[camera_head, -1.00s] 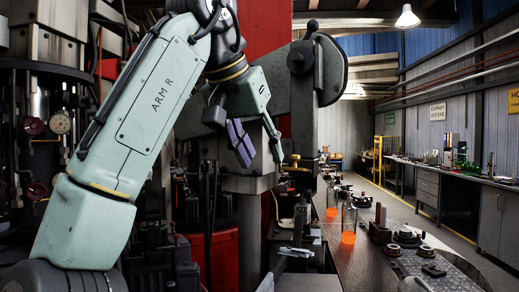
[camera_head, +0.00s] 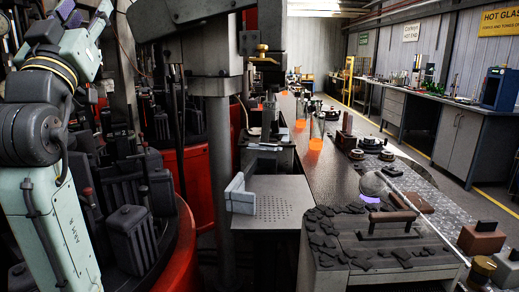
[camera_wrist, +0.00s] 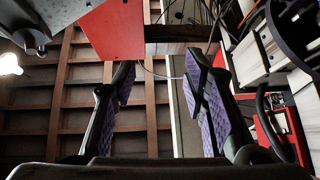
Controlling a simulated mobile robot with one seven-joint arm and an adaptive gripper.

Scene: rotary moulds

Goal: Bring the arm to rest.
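My arm (camera_head: 50,205) stands folded at the left edge of the head view, its pale green links rising beside the dark machinery. In the wrist view my gripper (camera_wrist: 160,85) shows two dark fingers with purple ridged pads, spread well apart. Nothing is held between them. The wrist camera faces up toward a ceiling of brown beams. In the head view a little purple shows at the top left, by the end of the arm.
Dark moulds (camera_head: 130,225) and a red curved base (camera_head: 180,250) lie close right of my arm. A grey plate (camera_head: 275,205) and a long bench (camera_head: 340,170) with glowing orange pieces (camera_head: 316,144) stand further right. In the wrist view a red panel (camera_wrist: 112,30) hangs near the fingers.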

